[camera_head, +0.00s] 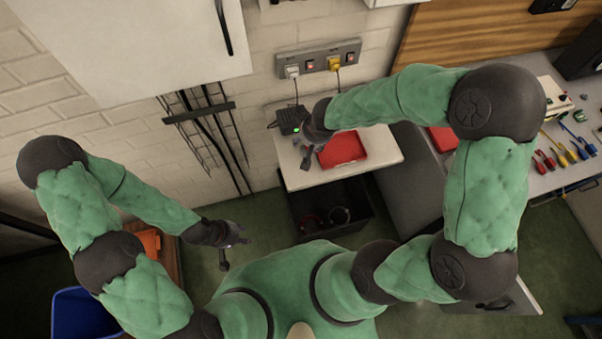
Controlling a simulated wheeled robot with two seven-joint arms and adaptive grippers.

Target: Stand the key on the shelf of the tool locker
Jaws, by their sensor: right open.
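A white cabinet (140,40) with a dark vertical handle hangs on the wall at the upper left; it looks shut, and I cannot tell whether it is the tool locker. I cannot make out a key or a shelf inside a locker. My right gripper (304,156) is open over the small white table, beside the red tray (344,149). My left gripper (236,248) is over the floor, left of that table; its fingers are small and dark, and I cannot tell whether it holds anything.
The white table (378,156) carries a dark device (289,121) with a green light. A dark open bin (358,206) stands below it. A socket strip (318,59) is on the wall. A workbench with several tools (565,155) is at the right. A blue bin (82,312) stands lower left.

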